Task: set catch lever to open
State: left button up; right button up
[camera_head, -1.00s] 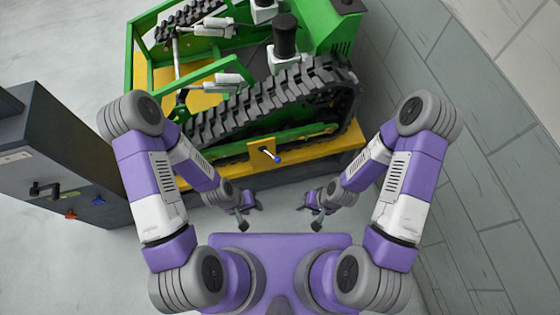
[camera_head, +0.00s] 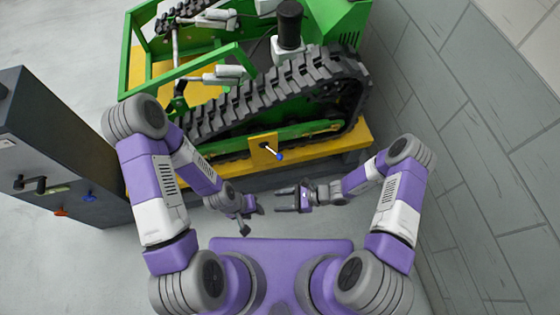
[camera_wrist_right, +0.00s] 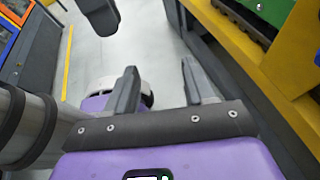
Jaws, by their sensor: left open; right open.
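The catch lever (camera_head: 272,151) is a short pale rod with a blue tip, on a yellow plate (camera_head: 258,160) at the near side of the green tracked carrier (camera_head: 300,140). My right gripper (camera_head: 277,199) is open and empty, below the lever in the head view and apart from it, its fingers pointing left. In the right wrist view its two fingers (camera_wrist_right: 156,85) are spread with nothing between them. My left gripper (camera_head: 250,214) is open and empty, just left of the right one. The lever cannot be made out in the right wrist view.
A dark cabinet (camera_head: 60,150) with a black crank (camera_head: 30,184) and an orange knob (camera_head: 61,212) stands at the left. A grey tiled wall (camera_head: 460,120) is close on the right. A yellow ledge (camera_head: 330,150) runs along the carrier's near side.

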jog(key=w+f+m+t+y+b, duration=0.2)
jog(key=w+f+m+t, duration=0.1)
jog(key=w+m+t, duration=0.5)
jog(key=m+t+h, duration=0.2)
jog(key=t, duration=0.2)
send_near(282, 159)
jog(key=x, duration=0.4)
jog(key=shift+w+f+b, duration=0.1)
jog(key=shift+w+b, duration=0.05)
jog(key=shift+b, duration=0.35)
jog(key=b+x, duration=0.1)
jog(key=x, duration=0.6)
pick_arm(q)
notch_tip(282, 159, down, 5)
jog(key=shift+f, duration=0.15)
pick_arm(e)
grip_shut()
